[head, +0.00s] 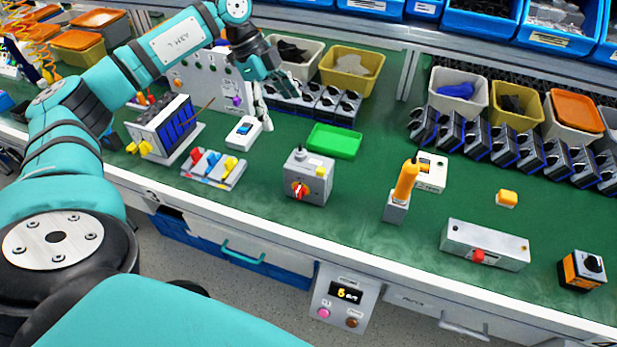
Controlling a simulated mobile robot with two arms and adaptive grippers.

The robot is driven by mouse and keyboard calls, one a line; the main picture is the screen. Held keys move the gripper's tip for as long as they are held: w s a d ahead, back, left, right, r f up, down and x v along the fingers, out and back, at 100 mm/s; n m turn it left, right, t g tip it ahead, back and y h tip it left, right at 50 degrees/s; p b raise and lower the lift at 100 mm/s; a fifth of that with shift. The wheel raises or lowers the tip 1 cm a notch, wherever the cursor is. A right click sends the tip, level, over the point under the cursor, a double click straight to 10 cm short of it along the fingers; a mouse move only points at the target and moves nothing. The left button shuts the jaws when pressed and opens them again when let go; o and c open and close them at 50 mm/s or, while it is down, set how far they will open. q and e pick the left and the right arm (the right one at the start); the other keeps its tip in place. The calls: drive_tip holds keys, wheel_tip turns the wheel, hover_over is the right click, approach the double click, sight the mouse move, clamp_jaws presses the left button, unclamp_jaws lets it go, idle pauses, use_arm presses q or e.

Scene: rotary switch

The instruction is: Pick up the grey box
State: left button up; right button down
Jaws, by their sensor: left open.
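A longer, lower grey box (485,245) with a red button lies farther right. My left gripper (266,78) is open and empty, above the back of the bench. It is up and left of the box with the knob, clear of it. My right gripper is not in view.
A green tray (334,141) lies just behind the knob box. A white switch (243,132) and a coloured switch block (213,168) are to its left. An orange-handled device (404,185) stands to its right. Bins (459,92) line the back. Bare mat lies between.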

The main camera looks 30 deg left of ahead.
use_arm(q)
drive_tip(key=p, duration=0.2)
approach(310, 163)
drive_tip(key=x, duration=0.5)
drive_tip(key=shift+a+f, duration=0.25)
drive_tip(key=shift+f, duration=0.1)
drive_tip(key=x, duration=0.2)
drive_tip(key=p+x, duration=0.1)
drive_tip(key=x, duration=0.1)
drive_tip(key=shift+d+p, duration=0.3)
drive_tip(key=shift+d, duration=0.1)
drive_tip(key=shift+d+f, duration=0.15)
drive_tip(key=shift+f, duration=0.3)
drive_tip(key=shift+w+r, duration=0.1)
drive_tip(key=c, duration=1.8)
